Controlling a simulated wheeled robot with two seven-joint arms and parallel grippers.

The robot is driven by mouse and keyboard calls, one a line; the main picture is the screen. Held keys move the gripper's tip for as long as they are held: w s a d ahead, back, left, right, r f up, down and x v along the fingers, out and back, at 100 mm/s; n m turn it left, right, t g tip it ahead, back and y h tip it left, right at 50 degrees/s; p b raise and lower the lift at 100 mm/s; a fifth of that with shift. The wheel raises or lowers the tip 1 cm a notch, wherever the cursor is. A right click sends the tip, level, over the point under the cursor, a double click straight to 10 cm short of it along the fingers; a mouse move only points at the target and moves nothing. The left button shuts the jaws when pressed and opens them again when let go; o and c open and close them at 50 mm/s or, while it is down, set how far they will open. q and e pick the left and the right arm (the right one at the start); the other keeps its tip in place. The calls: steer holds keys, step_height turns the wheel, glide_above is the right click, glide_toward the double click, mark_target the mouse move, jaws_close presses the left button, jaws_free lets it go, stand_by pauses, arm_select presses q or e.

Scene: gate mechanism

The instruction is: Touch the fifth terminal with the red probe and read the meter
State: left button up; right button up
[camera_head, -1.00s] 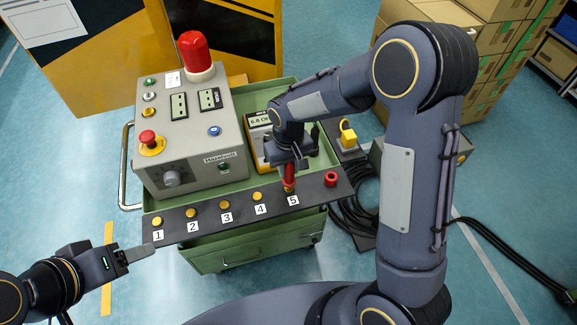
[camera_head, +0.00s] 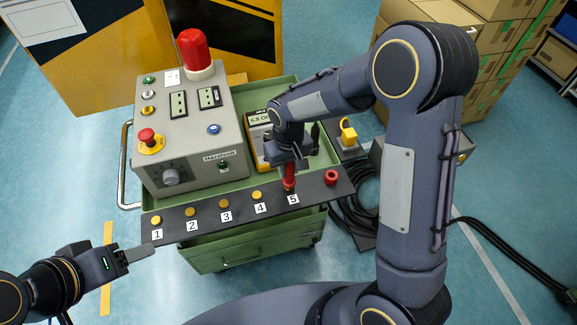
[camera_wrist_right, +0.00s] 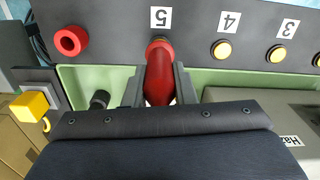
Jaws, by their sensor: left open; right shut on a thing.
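The black terminal strip (camera_head: 240,209) runs along the cart's front edge with brass terminals over labels 1 to 5. My right gripper (camera_head: 289,170) is shut on the red probe (camera_head: 289,178), which points down at the fifth terminal. In the right wrist view the probe (camera_wrist_right: 160,75) covers most of that terminal (camera_wrist_right: 160,42), and its tip seems at it; contact cannot be told for certain. The yellow meter (camera_head: 259,140) stands behind, partly hidden by my right arm; its display begins "6.8". My left gripper (camera_head: 138,254) is open and empty beside the strip's left end.
A red ring-shaped socket (camera_head: 331,177) sits at the strip's right end. A grey control box (camera_head: 190,140) with a red beacon (camera_head: 196,52) stands on the green cart (camera_head: 240,248). Black cables (camera_head: 357,205) lie on the floor at right.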

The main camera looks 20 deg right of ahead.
stand_by(0.6)
steer(key=shift+r+p, duration=1.85)
steer(key=shift+r, duration=0.7)
arm_select(q)
step_height(320, 180, up, 4)
steer(key=shift+f, duration=0.25)
arm_select(e)
steer(key=shift+d, duration=0.1)
